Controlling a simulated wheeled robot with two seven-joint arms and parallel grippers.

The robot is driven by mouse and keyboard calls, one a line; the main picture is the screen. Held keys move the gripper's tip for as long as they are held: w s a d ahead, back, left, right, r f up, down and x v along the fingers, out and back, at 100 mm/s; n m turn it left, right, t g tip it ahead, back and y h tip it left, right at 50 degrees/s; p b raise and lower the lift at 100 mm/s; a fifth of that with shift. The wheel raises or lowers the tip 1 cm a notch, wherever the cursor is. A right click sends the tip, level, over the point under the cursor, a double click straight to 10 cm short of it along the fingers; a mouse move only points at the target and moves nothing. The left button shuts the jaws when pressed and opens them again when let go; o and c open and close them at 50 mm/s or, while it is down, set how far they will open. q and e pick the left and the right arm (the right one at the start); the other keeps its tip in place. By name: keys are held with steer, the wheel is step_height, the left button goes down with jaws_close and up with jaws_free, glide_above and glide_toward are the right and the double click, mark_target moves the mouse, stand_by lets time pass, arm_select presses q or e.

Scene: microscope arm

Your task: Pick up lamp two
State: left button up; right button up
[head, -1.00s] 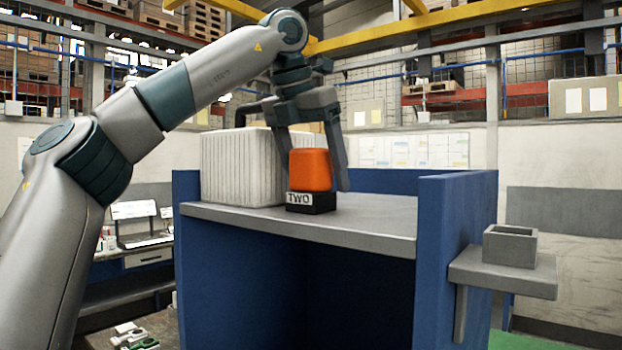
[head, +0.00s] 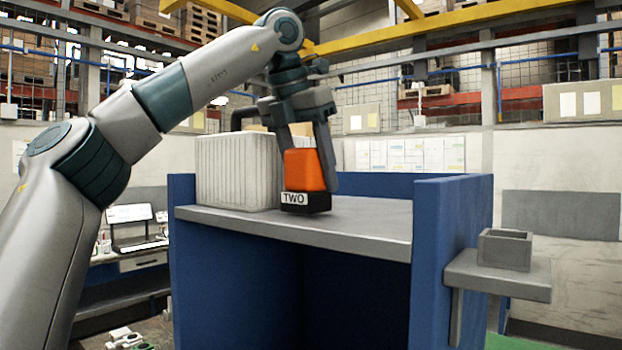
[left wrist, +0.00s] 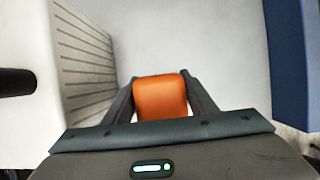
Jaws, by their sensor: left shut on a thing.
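Lamp two is an orange block-shaped lamp (head: 305,170) on a black base (head: 306,202) with a white label reading TWO. It is at the front of the grey shelf top (head: 375,222) of a blue cabinet, and it looks slightly tilted. I cannot tell if its base still touches the shelf. My left gripper (head: 308,165) comes from above and is shut on the lamp, one finger on each side. In the left wrist view the orange top (left wrist: 160,96) sits between the two fingers; the base is hidden there. My right gripper is not in view.
A white ribbed box (head: 238,170) stands close to the left of the lamp. A blue side wall (head: 453,245) rises at the shelf's right end. A small grey open box (head: 505,249) sits on a side ledge (head: 497,275). The shelf right of the lamp is clear.

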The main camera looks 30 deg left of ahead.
arm_select(q)
steer(key=shift+d+r+p, duration=0.1)
steer(key=shift+r+p, duration=0.25)
steer(key=shift+r, duration=4.35)
steer(key=shift+f, duration=0.1)
